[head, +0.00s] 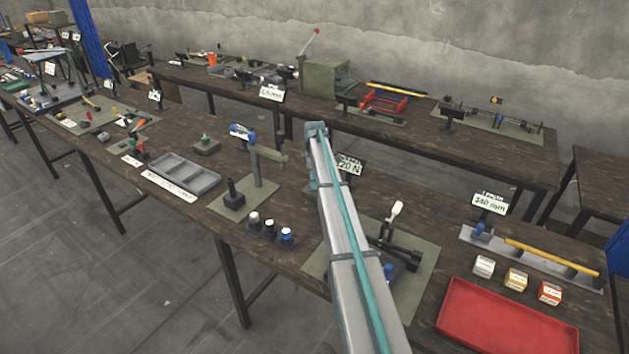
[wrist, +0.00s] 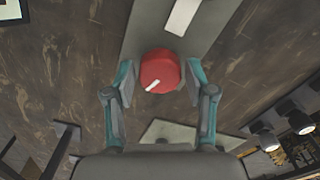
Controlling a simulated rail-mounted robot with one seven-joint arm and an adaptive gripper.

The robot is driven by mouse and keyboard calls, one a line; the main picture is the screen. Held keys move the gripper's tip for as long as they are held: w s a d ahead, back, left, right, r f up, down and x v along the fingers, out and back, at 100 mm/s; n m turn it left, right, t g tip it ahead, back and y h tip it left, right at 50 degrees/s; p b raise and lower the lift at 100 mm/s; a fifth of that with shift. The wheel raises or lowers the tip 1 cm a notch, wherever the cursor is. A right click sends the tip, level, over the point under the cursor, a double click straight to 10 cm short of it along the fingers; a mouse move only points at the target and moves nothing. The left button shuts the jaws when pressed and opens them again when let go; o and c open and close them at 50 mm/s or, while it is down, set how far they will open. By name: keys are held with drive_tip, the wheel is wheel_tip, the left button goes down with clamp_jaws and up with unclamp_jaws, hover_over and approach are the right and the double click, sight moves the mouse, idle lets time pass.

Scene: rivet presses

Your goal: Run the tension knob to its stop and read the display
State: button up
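A round red knob (wrist: 160,72) with a white pointer line shows in the wrist view, by the lower end of a grey plate. The line points to the lower left. My gripper (wrist: 161,66) is open, with one teal and grey finger on each side of the knob. A narrow gap shows on each side; whether either finger touches is hard to tell. A blank-looking white strip (wrist: 183,16) lies on the plate beyond the knob; I cannot tell whether it is the display. In the head view my arm hides the gripper, and I cannot make out the knob.
In the head view, a sign card (head: 350,163) stands just behind my arm. A lever tool (head: 396,240) on a green mat is to the right, with a red tray (head: 505,322) beyond. A post fixture (head: 258,170) and grey tray (head: 181,174) are to the left.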

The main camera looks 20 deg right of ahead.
drive_tip(key=c, duration=0.7)
drive_tip(key=shift+m, duration=0.3)
drive_tip(key=m+b, duration=0.2)
drive_tip(key=m, duration=0.1)
drive_tip(key=shift+f, duration=0.1)
drive_tip(key=m+b, duration=0.1)
drive_tip(key=m, duration=0.3)
drive_tip(key=shift+b, duration=0.4)
drive_tip(key=m+b, duration=0.1)
drive_tip(key=m, duration=0.3)
drive_tip(key=shift+m, duration=0.3)
drive_tip(key=m+b, duration=0.1)
drive_tip(key=m, duration=0.3)
